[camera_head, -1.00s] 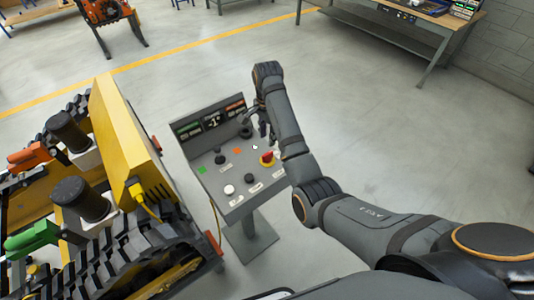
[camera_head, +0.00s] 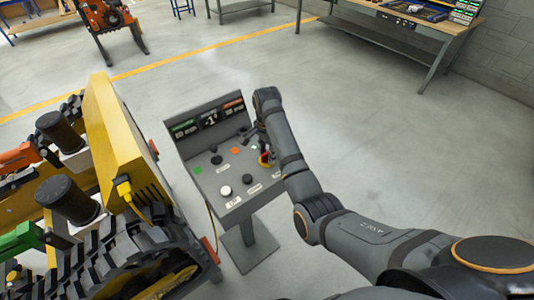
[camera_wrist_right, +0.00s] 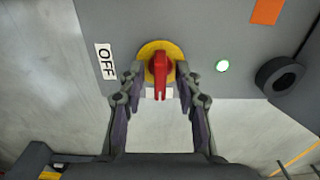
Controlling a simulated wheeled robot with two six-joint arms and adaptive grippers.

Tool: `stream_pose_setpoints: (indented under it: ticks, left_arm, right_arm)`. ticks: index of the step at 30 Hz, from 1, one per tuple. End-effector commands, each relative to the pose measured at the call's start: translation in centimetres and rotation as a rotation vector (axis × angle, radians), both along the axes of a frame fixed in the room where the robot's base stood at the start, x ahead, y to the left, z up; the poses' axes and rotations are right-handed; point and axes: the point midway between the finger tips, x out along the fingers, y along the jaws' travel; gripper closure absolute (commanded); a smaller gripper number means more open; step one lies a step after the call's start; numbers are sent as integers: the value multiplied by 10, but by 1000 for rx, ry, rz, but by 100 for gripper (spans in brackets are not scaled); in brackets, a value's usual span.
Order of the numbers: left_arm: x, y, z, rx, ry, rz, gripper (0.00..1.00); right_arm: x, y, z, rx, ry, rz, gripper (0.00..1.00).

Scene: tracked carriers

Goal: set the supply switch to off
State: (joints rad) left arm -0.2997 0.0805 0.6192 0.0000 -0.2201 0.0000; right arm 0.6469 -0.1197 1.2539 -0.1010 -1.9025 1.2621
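The supply switch (camera_wrist_right: 159,67) is a red rotary handle on a yellow round plate, on the sloped grey control panel (camera_head: 190,150). In the right wrist view its handle points down the picture, and a white OFF label (camera_wrist_right: 105,61) is to its left. In the head view the switch (camera_head: 264,160) is at the panel's right side, partly covered by my gripper. My right gripper (camera_wrist_right: 160,70) is open, its fingertips on either side of the red handle, with small gaps visible. It also shows in the head view (camera_head: 262,146). My left gripper is not in view.
A yellow tracked carrier (camera_head: 125,135) stands left of the panel.

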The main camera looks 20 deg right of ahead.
Motion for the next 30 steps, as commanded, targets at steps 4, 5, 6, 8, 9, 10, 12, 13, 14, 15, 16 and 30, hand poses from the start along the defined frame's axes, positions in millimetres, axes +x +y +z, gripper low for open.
stream_pose_setpoints:
  ticks: [4,5,6,8,9,10,12,13,14,15,16,30]
  left_arm:
    - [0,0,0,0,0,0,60]
    - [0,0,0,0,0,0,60]
    - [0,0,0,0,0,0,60]
    - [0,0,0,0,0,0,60]
    - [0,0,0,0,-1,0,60]
    - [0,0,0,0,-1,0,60]
    - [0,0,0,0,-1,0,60]
    - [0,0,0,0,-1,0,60]
    - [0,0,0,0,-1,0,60]
    - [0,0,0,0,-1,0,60]
    - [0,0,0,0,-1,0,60]
    - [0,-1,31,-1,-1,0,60]
  right_arm:
    - [0,0,0,0,0,0,67]
    - [0,0,0,0,0,0,71]
    - [0,0,0,0,0,0,77]
    - [0,0,0,0,0,0,85]
    - [0,0,0,0,0,0,90]
    - [0,0,0,0,0,0,95]
    - [0,0,0,0,0,0,100]
    - [0,0,0,0,0,0,100]
    - [0,0,0,0,0,0,100]
    - [0,0,0,0,0,0,100]
    - [0,0,0,0,0,0,100]
    - [0,0,7,0,1,136,100]
